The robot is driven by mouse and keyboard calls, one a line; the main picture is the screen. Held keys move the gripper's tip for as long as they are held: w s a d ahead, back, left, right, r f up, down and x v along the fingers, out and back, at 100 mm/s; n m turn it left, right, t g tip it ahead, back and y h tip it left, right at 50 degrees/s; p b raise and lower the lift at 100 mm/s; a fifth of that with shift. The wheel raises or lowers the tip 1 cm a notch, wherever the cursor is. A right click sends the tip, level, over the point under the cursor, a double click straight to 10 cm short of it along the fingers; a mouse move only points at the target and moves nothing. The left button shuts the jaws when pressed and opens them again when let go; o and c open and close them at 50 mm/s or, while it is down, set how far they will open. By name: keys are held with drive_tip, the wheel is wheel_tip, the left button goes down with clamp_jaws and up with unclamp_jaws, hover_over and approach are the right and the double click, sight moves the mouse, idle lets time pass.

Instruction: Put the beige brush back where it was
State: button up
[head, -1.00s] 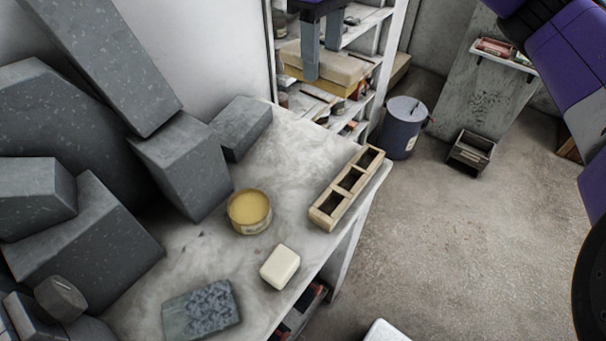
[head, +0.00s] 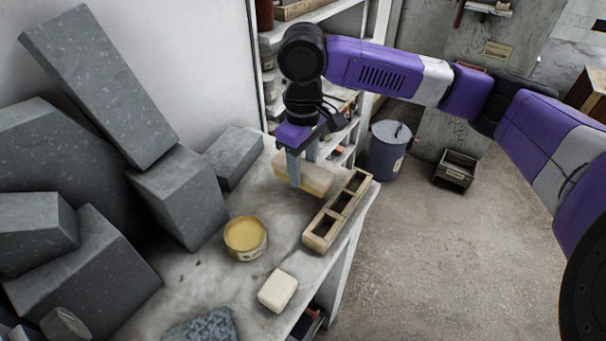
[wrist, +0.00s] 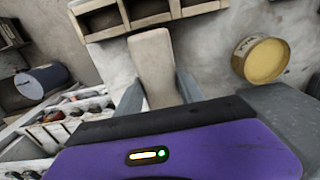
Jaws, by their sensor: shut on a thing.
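The beige brush (head: 318,180) is a pale block above the back end of the worktop, left of the wooden divided box (head: 322,232). My gripper (head: 302,172) points down and is shut on it, with one grey finger on each side. In the wrist view the brush (wrist: 155,62) stands out between the fingers, toward the divided box (wrist: 103,22). I cannot tell whether its underside touches the worktop. The brush's bristles are not visible.
A round yellow tin (head: 245,238) and a cream block (head: 278,290) stand on the worktop (head: 200,275). Grey stone blocks (head: 180,205) crowd the left side. Shelves (head: 285,35) stand behind, and a lidded bucket (head: 388,150) is on the floor. Bare worktop lies between tin and brush.

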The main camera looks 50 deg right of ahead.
sight(303, 177)
drive_tip(key=shift+f, duration=1.5)
drive_tip(key=shift+f, duration=0.15)
drive_tip(key=o, duration=1.2)
wheel_tip(303, 177, up, 12)
drive_tip(key=shift+r+b, duration=0.2)
drive_tip(key=shift+b, duration=0.5)
